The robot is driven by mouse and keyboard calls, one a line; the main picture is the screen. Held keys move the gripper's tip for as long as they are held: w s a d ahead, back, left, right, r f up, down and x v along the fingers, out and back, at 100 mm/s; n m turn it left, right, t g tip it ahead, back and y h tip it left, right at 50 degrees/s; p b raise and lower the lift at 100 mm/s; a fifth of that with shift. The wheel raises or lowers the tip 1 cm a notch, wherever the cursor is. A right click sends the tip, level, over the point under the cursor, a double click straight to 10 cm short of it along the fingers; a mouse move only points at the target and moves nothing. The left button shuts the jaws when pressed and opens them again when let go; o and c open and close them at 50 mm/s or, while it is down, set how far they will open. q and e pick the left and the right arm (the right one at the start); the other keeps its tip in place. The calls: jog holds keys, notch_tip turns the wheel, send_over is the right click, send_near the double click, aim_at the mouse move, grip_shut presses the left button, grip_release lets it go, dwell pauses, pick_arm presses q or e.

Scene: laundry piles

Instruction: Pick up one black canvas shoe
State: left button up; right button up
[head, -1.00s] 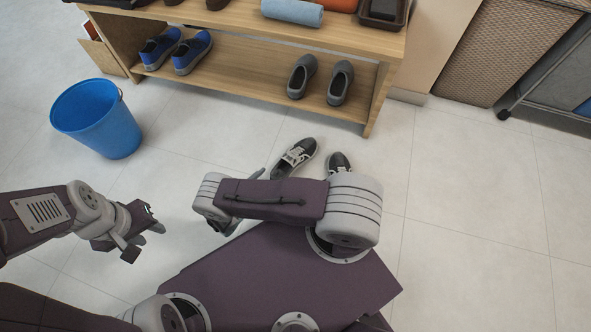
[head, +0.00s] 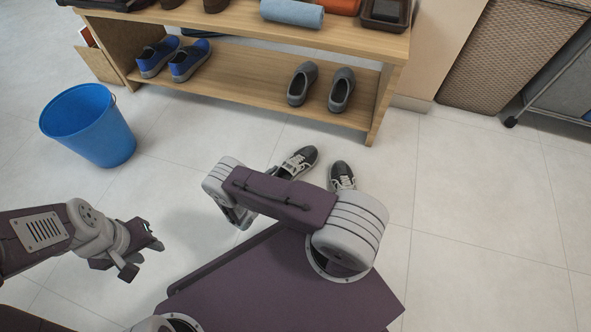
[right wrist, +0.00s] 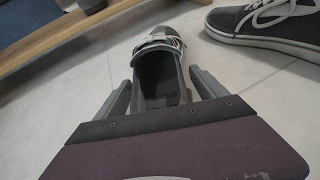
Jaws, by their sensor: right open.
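Two black canvas shoes with white laces and soles stand side by side on the floor. In the head view the left shoe (head: 297,161) is partly hidden by my right arm, and the right shoe (head: 342,175) shows just beyond the arm. In the right wrist view one shoe (right wrist: 160,75) lies straight ahead, its opening towards me, between the spread fingers of my right gripper (right wrist: 162,92). The other shoe (right wrist: 270,22) is at the upper right. My right gripper is open; contact cannot be told. My left gripper (head: 146,250) is held over the floor at the left, away from the shoes.
A wooden shelf unit (head: 250,85) stands behind the shoes, with blue shoes (head: 172,60) and grey shoes (head: 322,87) on its lower board. A blue bucket (head: 90,125) is at the left. The tiled floor at the right is clear.

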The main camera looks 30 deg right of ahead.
grip_shut()
jog(key=shift+r, duration=0.1)
notch_tip(320, 180, up, 10)
jog(key=p, duration=0.8)
